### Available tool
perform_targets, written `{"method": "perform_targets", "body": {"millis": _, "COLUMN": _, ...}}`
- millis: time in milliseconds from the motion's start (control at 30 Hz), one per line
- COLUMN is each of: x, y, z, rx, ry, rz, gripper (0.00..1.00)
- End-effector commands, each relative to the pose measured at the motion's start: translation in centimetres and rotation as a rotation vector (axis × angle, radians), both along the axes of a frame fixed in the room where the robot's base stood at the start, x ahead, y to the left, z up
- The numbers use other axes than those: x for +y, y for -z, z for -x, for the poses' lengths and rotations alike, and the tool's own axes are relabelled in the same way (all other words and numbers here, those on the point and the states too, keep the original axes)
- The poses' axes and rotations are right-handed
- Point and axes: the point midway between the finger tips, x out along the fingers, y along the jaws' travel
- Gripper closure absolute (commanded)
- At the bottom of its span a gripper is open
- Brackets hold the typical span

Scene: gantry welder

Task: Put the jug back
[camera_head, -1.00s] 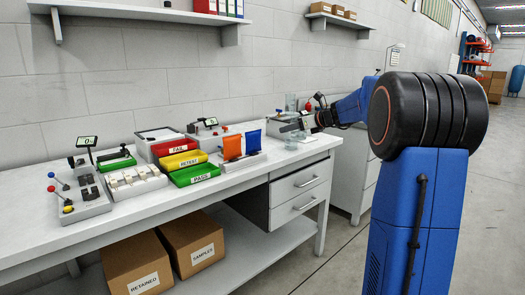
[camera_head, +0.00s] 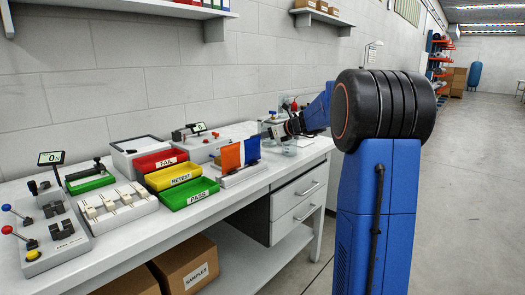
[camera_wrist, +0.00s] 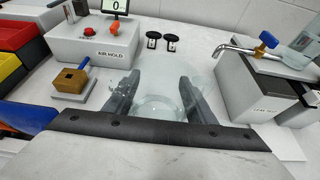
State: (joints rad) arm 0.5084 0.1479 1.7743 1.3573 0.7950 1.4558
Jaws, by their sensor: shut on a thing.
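A clear glass vessel, seemingly the jug (camera_wrist: 158,108), shows between the two dark fingers of my gripper (camera_wrist: 155,88) in the wrist view. The fingers are on either side of it and shut on it. Its see-through walls make its outline and base hard to read. A second clear glass vessel (camera_wrist: 306,40) shows at the right edge, by a grey box with a tap. In the head view my gripper (camera_head: 276,130) is over the far end of the bench, and the glass there is small and partly hidden.
The AIR HOLD box (camera_wrist: 95,42) with its display and a brass block (camera_wrist: 72,80) are left of my gripper. Two black knobs (camera_wrist: 162,40) are beyond it. The grey tap box (camera_wrist: 250,88) is close on the right. Red, yellow and green trays (camera_head: 188,193) stand along the bench.

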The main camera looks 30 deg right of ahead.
Motion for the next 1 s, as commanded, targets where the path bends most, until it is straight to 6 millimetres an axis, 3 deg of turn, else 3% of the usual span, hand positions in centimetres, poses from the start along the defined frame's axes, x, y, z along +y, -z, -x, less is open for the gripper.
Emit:
{"method": "perform_targets", "body": {"millis": 500, "x": 0.0, "y": 5.0, "z": 0.0, "rx": 0.000, "ry": 0.002, "rz": -0.001, "gripper": 0.79}}
{"method": "perform_targets", "body": {"millis": 967, "x": 0.0, "y": 5.6, "z": 0.0, "rx": -0.001, "ry": 0.001, "rz": -0.001, "gripper": 0.79}}
{"method": "perform_targets", "body": {"millis": 1000, "x": 0.0, "y": 5.6, "z": 0.0, "rx": 0.000, "ry": 0.001, "rz": -0.001, "gripper": 0.42}}
